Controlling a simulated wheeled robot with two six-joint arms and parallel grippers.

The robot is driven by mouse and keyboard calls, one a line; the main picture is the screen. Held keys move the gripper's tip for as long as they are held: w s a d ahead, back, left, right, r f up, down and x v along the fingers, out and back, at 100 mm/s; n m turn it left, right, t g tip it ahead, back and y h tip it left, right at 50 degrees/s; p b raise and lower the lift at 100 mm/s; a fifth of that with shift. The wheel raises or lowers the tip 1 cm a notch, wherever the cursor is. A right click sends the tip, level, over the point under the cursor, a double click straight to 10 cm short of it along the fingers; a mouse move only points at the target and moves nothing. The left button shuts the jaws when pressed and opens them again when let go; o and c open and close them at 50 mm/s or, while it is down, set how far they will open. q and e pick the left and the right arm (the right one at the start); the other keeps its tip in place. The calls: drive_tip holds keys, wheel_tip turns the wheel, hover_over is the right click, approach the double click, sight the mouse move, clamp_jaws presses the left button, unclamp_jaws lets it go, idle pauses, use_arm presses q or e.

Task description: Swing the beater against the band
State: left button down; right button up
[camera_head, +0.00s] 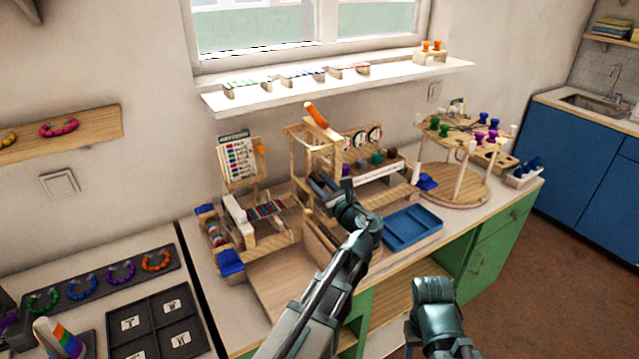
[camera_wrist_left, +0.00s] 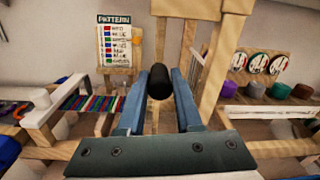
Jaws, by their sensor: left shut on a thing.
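The band (camera_head: 265,210) is a strip of coloured stripes on a wooden frame on the bench; it also shows at the left of the left wrist view (camera_wrist_left: 85,103). A white-topped wooden bar (camera_head: 238,213) stands across its left end. I cannot tell for certain which part is the beater. My left gripper (camera_head: 322,186) is in front of a tall wooden frame (camera_wrist_left: 217,60), right of the band. In the left wrist view its fingers (camera_wrist_left: 158,95) are shut on a black cylindrical grip (camera_wrist_left: 158,82). My right gripper (camera_head: 434,292) is low at the right, its fingers unclear.
An orange handle (camera_head: 316,115) tops the tall frame. A pattern card (camera_head: 238,158) stands behind the band. A blue tray (camera_head: 411,229) lies right of my left arm. A round wooden stand with coloured knobs (camera_head: 458,190) is further right. Bare wood (camera_head: 272,275) lies in front.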

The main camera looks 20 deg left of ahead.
use_arm(q)
drive_tip(key=shift+s+a+r+m+p, duration=0.15)
drive_tip(key=shift+s+a+m, duration=0.3)
drive_tip(key=shift+m, duration=0.55)
drive_tip(key=shift+s+a+r+m+p, duration=0.1)
drive_tip(key=shift+s+a+m+p, duration=0.15)
drive_tip(key=shift+s+m, duration=0.55)
drive_tip(key=shift+w, duration=0.2)
